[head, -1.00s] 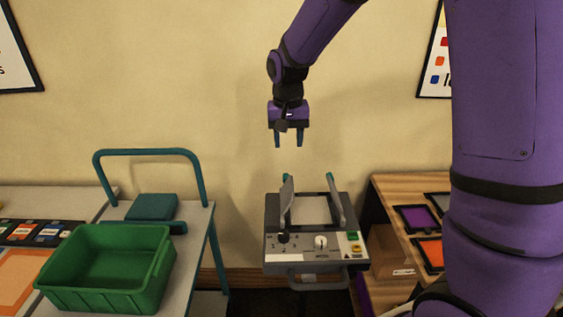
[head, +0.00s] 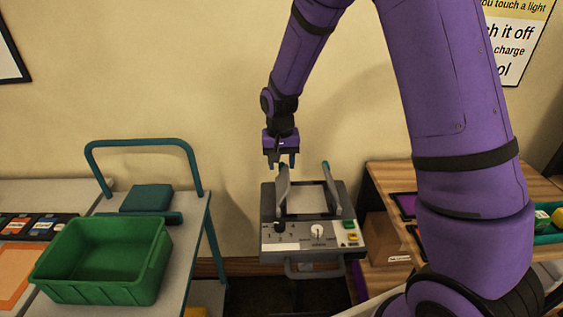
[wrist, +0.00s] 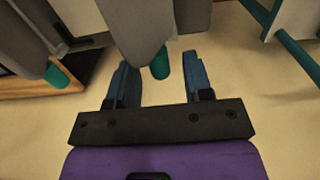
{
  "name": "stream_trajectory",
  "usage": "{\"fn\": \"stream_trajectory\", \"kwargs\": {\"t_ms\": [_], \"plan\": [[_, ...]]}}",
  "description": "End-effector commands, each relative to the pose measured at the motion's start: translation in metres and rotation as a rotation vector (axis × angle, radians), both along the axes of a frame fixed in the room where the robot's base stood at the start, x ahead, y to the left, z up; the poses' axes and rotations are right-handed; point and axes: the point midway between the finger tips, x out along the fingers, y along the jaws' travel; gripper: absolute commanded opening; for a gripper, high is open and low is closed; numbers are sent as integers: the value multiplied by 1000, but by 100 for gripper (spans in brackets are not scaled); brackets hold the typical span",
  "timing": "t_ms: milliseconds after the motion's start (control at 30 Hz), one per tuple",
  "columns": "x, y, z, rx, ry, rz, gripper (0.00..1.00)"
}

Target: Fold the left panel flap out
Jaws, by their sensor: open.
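The light panel (head: 310,200) is a grey unit with a pale face and a control strip along its front. Its left flap (head: 283,190) and right flap (head: 331,188) both stand up steeply, each with a teal tip. My gripper (head: 281,166) points down over the left flap's top and is open. In the wrist view the left flap (wrist: 138,28) reaches between my gripper's blue fingers (wrist: 160,58), its teal tip in the gap, with no clear contact. The right flap (wrist: 25,42) shows at the left there. In the head view the fingers partly hide the left tip.
A green bin (head: 105,262) stands on a cart with a teal handle (head: 143,143) at the left. A wooden table (head: 450,185) with coloured squares is close on the right, partly behind my arm. The wall is behind the panel.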

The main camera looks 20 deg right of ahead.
Motion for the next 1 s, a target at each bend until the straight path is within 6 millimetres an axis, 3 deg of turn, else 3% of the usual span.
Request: {"fn": "stream_trajectory", "kwargs": {"t_ms": [300, 500, 1000], "plan": [[0, 0, -2, 0, 0, 0, 46], [0, 0, -2, 0, 1, 0, 0], [-1, 1, -3, -18, 9, 2, 0]]}}
